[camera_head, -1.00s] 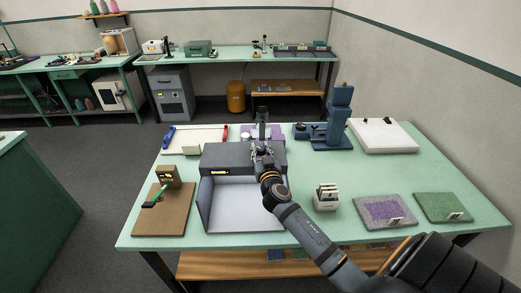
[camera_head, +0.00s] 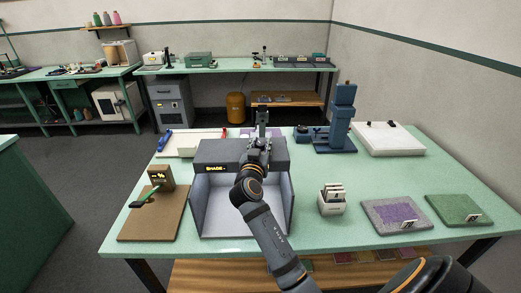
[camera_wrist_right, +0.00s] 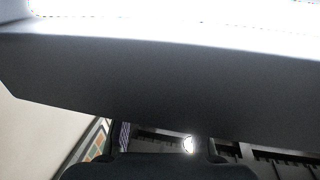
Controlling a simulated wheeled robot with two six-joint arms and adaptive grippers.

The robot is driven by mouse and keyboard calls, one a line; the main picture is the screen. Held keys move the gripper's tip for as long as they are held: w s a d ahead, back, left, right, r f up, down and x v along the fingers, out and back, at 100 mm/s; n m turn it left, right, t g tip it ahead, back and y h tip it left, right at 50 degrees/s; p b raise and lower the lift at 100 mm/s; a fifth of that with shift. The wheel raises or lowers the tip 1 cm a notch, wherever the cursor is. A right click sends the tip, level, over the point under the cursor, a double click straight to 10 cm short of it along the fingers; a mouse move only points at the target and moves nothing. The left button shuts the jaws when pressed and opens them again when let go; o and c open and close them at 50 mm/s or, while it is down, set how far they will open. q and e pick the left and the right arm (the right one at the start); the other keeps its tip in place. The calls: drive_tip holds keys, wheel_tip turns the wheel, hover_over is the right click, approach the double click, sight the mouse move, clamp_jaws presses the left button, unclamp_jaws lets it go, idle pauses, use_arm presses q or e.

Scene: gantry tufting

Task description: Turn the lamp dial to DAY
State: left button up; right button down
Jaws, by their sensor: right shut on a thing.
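The grey lamp booth (camera_head: 282,192) stands at the front middle of the bench, its pale inside open toward me. A lit yellow display reading SHADE (camera_head: 215,169) is on the left of its dark hood (camera_head: 218,152). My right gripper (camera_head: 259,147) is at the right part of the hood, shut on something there. The lamp dial is hidden behind the gripper, so I cannot see where it points. In the right wrist view a dark grey panel fills the middle, with a bright band above it; the fingertips are not clear. My left gripper is not in view.
A brown board (camera_head: 150,222) with a green lever is left of the booth. A white holder with cards (camera_head: 332,202) is on the right, then a purple sample (camera_head: 396,213) and a green one (camera_head: 458,208). A blue press (camera_head: 341,125) and white box (camera_head: 388,140) stand behind.

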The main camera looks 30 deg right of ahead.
sight(260, 143)
drive_tip(key=c, duration=1)
unclamp_jaws()
wheel_tip(260, 143, up, 10)
drive_tip(key=shift+r, duration=0.1)
